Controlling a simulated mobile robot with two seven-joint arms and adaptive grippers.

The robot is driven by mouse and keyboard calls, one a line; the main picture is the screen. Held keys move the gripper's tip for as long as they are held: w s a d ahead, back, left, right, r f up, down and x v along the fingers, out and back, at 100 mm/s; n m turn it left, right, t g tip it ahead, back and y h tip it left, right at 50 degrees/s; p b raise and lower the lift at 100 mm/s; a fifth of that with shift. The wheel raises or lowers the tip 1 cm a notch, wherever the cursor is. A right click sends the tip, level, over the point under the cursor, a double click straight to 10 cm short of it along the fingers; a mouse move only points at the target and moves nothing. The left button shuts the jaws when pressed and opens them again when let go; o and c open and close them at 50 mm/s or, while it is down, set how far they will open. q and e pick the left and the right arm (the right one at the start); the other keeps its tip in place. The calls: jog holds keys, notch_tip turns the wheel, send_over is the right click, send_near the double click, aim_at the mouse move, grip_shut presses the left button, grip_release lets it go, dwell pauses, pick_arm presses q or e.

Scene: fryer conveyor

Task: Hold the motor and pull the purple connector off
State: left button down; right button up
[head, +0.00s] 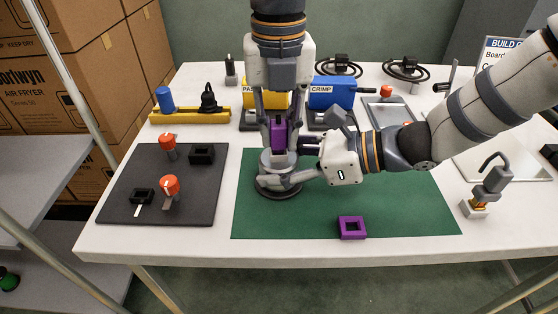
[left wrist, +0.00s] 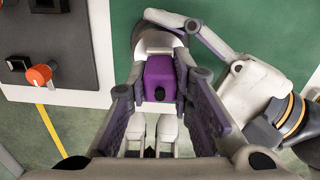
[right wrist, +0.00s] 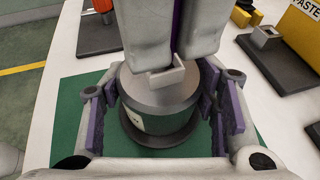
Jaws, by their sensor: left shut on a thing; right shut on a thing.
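The motor (head: 270,183) is a grey cylinder on a dark round base, upright on the green mat; it fills the middle of the right wrist view (right wrist: 158,103). The purple connector (head: 278,134) is above the motor's top. My left gripper (head: 278,122) reaches down from above and is shut on the connector, which shows between its fingers in the left wrist view (left wrist: 160,78). My right gripper (head: 290,172) comes from the right and is shut around the motor's body.
A purple square holder (head: 352,228) lies on the green mat (head: 400,210) near the front. A dark mat (head: 120,190) with orange-capped parts and black blocks is at left. Yellow and blue CRIMP (head: 333,92) stations stand behind. A small grey tool (head: 487,190) stands at right.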

aim_at(279, 123)
pick_arm(q)
jog(key=shift+r, duration=2.45)
pick_arm(e)
jog(key=o, duration=1.8)
jog(key=v, duration=1.2)
jog(key=shift+d+f, duration=0.1)
